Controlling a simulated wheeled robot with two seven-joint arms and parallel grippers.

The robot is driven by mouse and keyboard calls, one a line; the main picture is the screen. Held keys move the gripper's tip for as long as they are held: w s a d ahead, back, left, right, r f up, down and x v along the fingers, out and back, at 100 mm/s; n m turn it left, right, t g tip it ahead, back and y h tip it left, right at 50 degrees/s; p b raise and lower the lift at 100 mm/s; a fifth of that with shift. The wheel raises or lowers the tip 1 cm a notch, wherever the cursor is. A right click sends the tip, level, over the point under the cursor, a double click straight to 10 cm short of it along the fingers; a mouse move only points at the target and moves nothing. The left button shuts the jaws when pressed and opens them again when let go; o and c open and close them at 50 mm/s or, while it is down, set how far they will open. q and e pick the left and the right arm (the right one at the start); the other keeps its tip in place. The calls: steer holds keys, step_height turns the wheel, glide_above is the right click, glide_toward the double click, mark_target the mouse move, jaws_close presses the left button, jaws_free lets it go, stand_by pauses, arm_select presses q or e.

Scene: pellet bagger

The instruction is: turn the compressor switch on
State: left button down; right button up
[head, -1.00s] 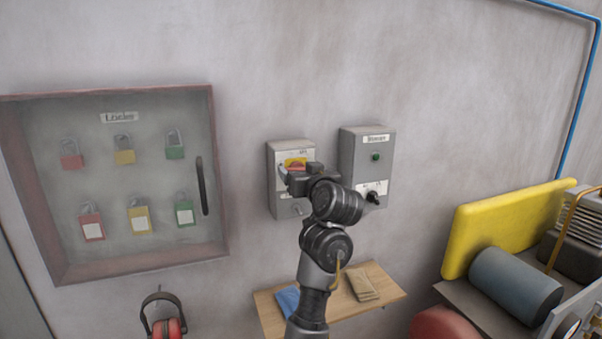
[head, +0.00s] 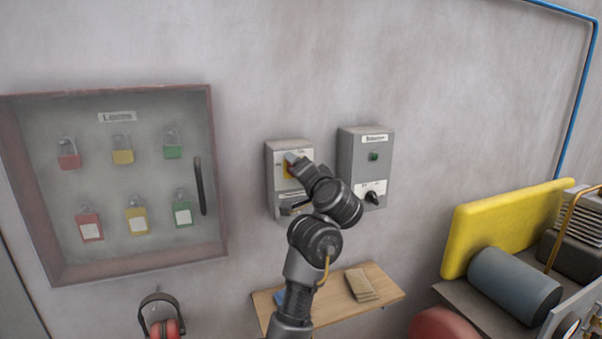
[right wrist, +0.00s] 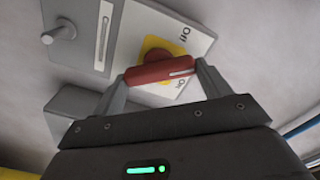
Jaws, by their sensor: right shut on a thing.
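My right gripper (right wrist: 163,74) is shut on the red handle, one finger at each end. A white mark on the handle sits toward its right end, near the "On" label. In the head view my right gripper (head: 292,162) covers most of the handle, and only a little yellow shows. My left gripper is not in view.
A second grey box (head: 354,160) with a green lamp and a black knob (head: 373,198) is close on the right. A padlock cabinet (head: 215,190) hangs left. A wooden shelf (head: 335,285) is below. The wall above is clear.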

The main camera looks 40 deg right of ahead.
steer(key=m, duration=0.7)
stand_by(0.7)
steer(key=o, duration=1)
steer(key=shift+f, duration=0.15)
